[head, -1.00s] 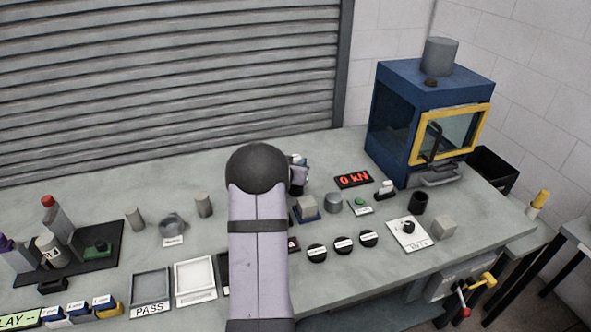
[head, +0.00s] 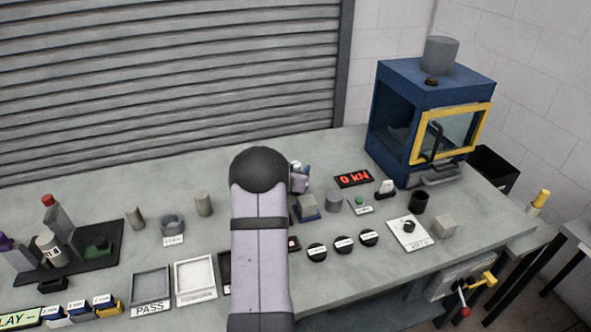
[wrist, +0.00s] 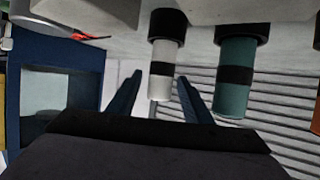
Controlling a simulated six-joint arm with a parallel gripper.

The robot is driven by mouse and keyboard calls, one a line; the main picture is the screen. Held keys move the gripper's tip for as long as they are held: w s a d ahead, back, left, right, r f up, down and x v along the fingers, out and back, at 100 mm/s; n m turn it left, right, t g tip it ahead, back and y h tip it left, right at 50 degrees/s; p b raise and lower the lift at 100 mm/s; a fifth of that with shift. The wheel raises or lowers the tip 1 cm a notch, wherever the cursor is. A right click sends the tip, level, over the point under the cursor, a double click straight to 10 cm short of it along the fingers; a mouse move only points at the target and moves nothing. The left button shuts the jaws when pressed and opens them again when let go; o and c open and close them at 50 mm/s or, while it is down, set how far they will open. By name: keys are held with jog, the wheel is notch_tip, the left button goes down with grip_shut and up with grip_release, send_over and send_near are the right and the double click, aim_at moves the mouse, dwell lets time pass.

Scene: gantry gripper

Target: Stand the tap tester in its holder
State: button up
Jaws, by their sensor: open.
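In the wrist view, which appears upside down, a white handle (wrist: 163,88) with a black band stands in a black collar. A teal handle (wrist: 235,90) stands in a similar collar beside it. I see no contact. In the head view my own arm hides most of this spot; a bit of the gripper (head: 298,180) shows.
A blue test cabinet (head: 391,85) with a yellow-framed door stands at the back right. A red "0 kN" display (head: 354,179), black knobs (head: 343,244) and a grey cube (head: 444,229) sit nearby. Trays (head: 151,286) lie at the front left. A shutter (head: 170,80) closes the back.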

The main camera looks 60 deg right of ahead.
jog(key=shift+r, duration=0.1)
jog(key=shift+r, duration=0.15)
jog(key=b+v, duration=0.1)
jog(key=v, duration=1.1)
